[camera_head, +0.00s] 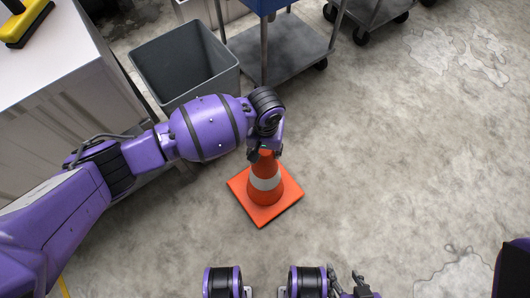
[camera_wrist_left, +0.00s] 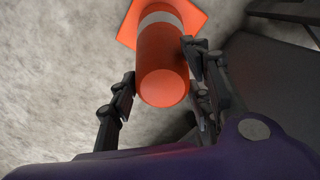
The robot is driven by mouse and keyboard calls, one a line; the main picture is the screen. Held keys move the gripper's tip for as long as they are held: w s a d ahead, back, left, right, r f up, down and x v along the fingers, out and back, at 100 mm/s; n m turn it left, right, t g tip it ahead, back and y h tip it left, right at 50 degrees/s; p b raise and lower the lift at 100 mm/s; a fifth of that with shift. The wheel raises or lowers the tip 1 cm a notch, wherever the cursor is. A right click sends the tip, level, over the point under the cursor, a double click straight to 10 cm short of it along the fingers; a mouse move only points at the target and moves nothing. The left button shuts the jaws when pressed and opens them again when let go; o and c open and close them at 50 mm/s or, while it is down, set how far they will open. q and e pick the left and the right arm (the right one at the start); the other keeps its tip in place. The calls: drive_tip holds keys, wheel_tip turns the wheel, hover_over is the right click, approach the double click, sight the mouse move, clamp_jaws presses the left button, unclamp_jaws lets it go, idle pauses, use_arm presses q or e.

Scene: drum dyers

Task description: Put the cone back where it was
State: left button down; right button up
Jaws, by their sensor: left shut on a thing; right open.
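The orange traffic cone (camera_head: 266,186) with a white band and a square base is upright above bare floor, right of the grey bin. I cannot tell whether its base touches the floor. My left gripper (camera_head: 264,153) is shut on its top from above. In the left wrist view the cone (camera_wrist_left: 163,60) lies between the two fingers of the left gripper (camera_wrist_left: 158,72), its round tip toward the camera. My right gripper (camera_head: 348,284) is open and empty at the bottom edge, partly cut off.
A grey open bin (camera_head: 185,62) stands behind my left arm. A cart (camera_head: 285,50) with a grey lower shelf is behind the cone. A white-topped cabinet (camera_head: 50,60) with a yellow brush (camera_head: 25,22) is at the left. The concrete floor (camera_head: 410,150) to the right is clear.

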use_arm(q)
wheel_tip(320, 180, down, 2)
drive_tip(key=shift+b, duration=0.35)
drive_tip(key=shift+r, duration=0.1)
use_arm(e)
drive_tip(key=shift+s+f, duration=0.2)
drive_tip(key=shift+f, duration=0.5)
use_arm(q)
drive_tip(key=c, duration=0.9)
unclamp_jaws()
drive_tip(key=shift+a, duration=0.1)
use_arm(e)
drive_tip(key=shift+r, duration=0.1)
